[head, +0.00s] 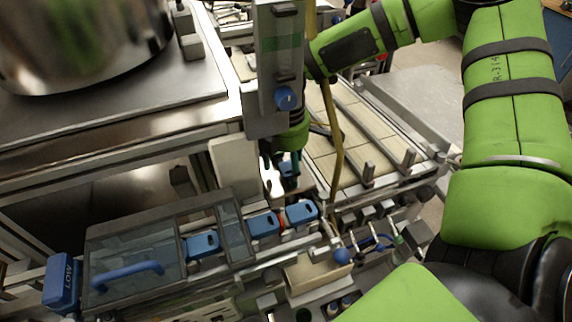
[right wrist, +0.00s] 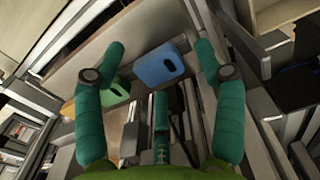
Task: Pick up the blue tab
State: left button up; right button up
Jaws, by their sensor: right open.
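A blue tab (right wrist: 153,69) with a dark oval slot lies between the two fingers of my right gripper (right wrist: 160,50) in the right wrist view. A clear gap shows on both sides of it. The right gripper is open and holds nothing; its teal fingers point down in the head view (head: 282,172). A small piece of blue (head: 287,168) shows by the fingers there, partly hidden by them. My left gripper is in neither view.
A green tab (right wrist: 116,86) and a yellow piece (right wrist: 68,108) lie left of the blue tab. Blue slotted blocks (head: 264,224) line the machine below the gripper, beside a clear lid with a blue handle (head: 128,273). A yellow strap (head: 334,135) hangs right of the gripper.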

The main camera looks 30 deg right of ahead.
jog(key=c, duration=0.7)
jog(key=shift+c, duration=1.4)
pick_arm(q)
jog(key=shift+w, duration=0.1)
pick_arm(e)
jog(key=shift+r, duration=0.1)
